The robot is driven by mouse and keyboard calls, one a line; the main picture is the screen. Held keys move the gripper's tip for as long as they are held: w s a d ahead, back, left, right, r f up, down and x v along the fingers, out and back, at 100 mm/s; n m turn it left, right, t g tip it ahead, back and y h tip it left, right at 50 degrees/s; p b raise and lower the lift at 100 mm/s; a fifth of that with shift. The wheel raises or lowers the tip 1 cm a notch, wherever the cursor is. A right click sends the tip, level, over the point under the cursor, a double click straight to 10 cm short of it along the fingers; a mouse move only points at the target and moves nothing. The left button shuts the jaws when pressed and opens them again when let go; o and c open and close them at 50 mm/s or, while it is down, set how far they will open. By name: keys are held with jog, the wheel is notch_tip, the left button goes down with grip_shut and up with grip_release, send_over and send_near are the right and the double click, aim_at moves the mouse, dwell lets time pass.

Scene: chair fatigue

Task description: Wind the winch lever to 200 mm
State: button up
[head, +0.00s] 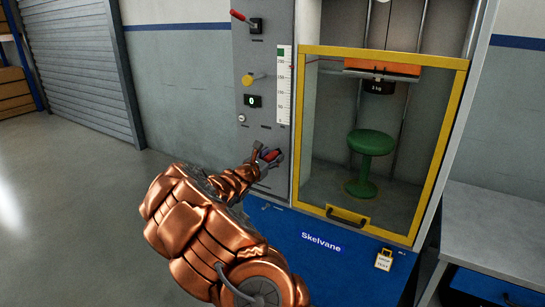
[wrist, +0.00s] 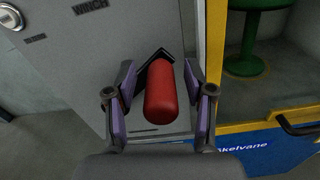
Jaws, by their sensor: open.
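The winch lever's red grip (wrist: 161,92) points toward the wrist camera, on a dark crank arm against the grey panel. A small part of the red grip (head: 271,154) shows in the head view, low on the panel. My gripper (head: 266,157) is open there. In the wrist view, my gripper (wrist: 161,82) has one finger on each side of the grip, with gaps visible on both sides. The vertical scale (head: 284,86) is on the panel's right edge; its numbers are too small to read surely. An orange carriage (head: 382,68) hangs high in the cabinet over a dark weight.
A yellow-framed guard door (head: 420,238) covers the cabinet, with a green stool (head: 371,143) inside. The panel also carries a red-handled lever (head: 243,18), a yellow knob (head: 248,80) and a display (head: 253,101) reading 0. A grey bench (head: 490,225) stands right; the left floor is clear.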

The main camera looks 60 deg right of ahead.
jog(key=shift+d, duration=0.3)
jog(key=shift+c, duration=0.2)
grip_shut()
dwell(0.3)
